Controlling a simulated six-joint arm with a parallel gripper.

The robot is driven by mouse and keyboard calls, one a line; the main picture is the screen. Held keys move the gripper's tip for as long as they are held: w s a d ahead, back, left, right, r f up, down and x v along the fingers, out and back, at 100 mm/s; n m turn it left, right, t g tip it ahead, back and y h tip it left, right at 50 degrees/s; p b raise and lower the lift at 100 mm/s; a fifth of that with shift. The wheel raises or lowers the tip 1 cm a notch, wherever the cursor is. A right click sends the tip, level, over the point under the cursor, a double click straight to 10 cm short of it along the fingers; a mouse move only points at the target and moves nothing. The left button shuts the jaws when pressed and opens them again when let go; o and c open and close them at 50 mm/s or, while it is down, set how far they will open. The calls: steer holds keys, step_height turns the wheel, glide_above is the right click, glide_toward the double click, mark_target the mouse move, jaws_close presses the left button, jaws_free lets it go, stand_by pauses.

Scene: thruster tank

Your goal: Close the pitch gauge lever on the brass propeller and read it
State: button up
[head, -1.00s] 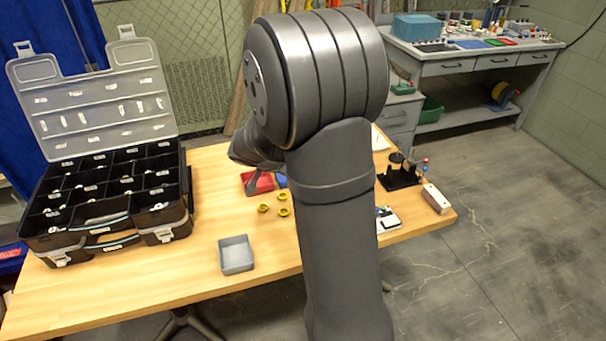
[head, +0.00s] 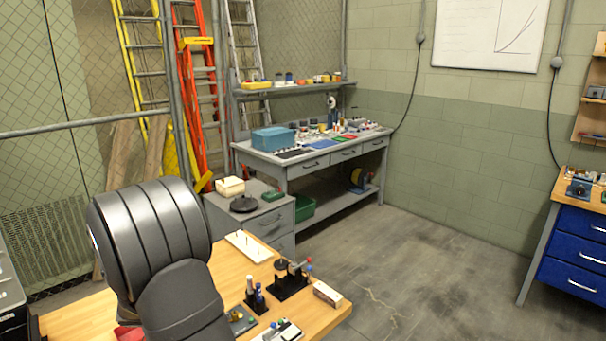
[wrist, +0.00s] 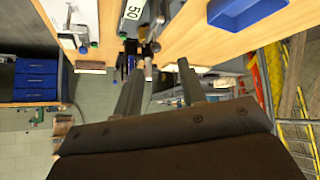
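A small black fixture (head: 288,286) stands near the right end of the wooden table in the head view. It has a dark disc and a part with red and blue ends at its right. It may be the pitch gauge, but its lever position and any scale are too small to read. I cannot make out a brass propeller in the current frames. My gripper (wrist: 158,69) shows in the wrist view with its two fingers apart and nothing visibly held. Dark and blue items beyond the fingertips are unclear. In the head view my arm hides the gripper.
A blue tray (wrist: 245,8) shows in the wrist view. A grey drawer cabinet (head: 262,222) stands behind.

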steer(key=x, duration=0.9)
steer(key=shift+w+d+f, duration=0.1)
steer(key=shift+w+f, duration=0.1)
steer(key=shift+w, duration=0.05)
steer(key=v, duration=1.7)
steer(key=x, duration=1.7)
steer(key=shift+w+d+g, duration=0.1)
steer(key=shift+d+g, duration=0.1)
steer(key=shift+g, duration=0.1)
steer(key=shift+w+d+f+m+g+y, duration=0.1)
steer(key=shift+w+m+g+y, duration=0.05)
steer(key=shift+g+y, duration=0.3)
steer(key=shift+w+d+f+m+g+y, duration=0.1)
steer(key=shift+w+d+m+g+y, duration=0.05)
steer(key=shift+g+y, duration=0.25)
steer(key=shift+w+d+g+y, duration=0.2)
steer(key=shift+g+y, duration=0.25)
steer(key=shift+y, duration=0.2)
steer(key=v, duration=1.1)
steer(key=shift+r, duration=0.25)
steer(key=shift+s+a, duration=0.1)
steer(key=shift+s, duration=0.05)
